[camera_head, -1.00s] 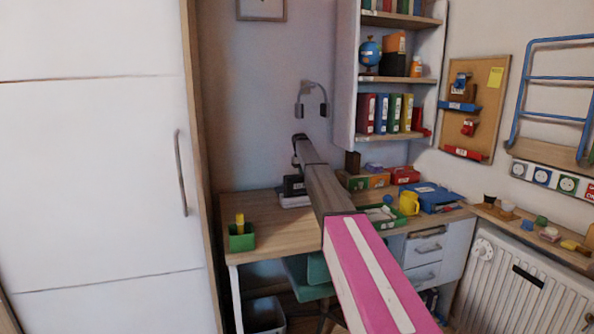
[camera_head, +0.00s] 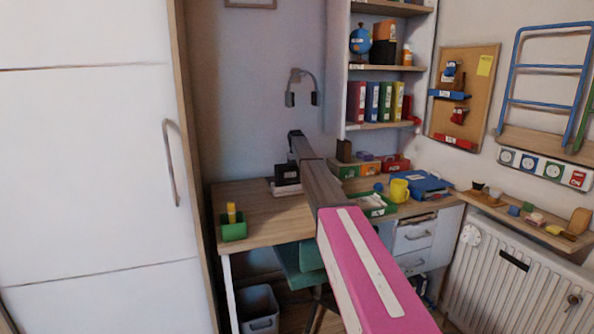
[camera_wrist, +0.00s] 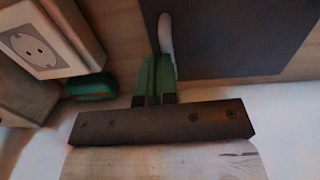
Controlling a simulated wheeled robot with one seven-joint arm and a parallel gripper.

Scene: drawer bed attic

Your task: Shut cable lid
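In the wrist view, my gripper (camera_wrist: 155,82) shows as a dark bar with screws and two green fingers that look closed together. A flat dark grey panel (camera_wrist: 230,40) lies just beyond the fingertips, with wood along its edge. A pale rounded strip (camera_wrist: 166,32) stands against the panel at the fingertips; I cannot tell whether the fingers touch it. I cannot tell for sure whether this panel is the cable lid. In the head view, my arm reaches over the desk (camera_head: 262,222) to the back wall, and my gripper and the lid cannot be made out.
A white socket block (camera_wrist: 42,45) and a green object (camera_wrist: 92,86) are left of my gripper. On the desk are a green pen box (camera_head: 234,230), a black box (camera_head: 286,173), a green tray (camera_head: 374,206) and a yellow mug (camera_head: 399,190). A wall shelf (camera_head: 385,67) rises behind.

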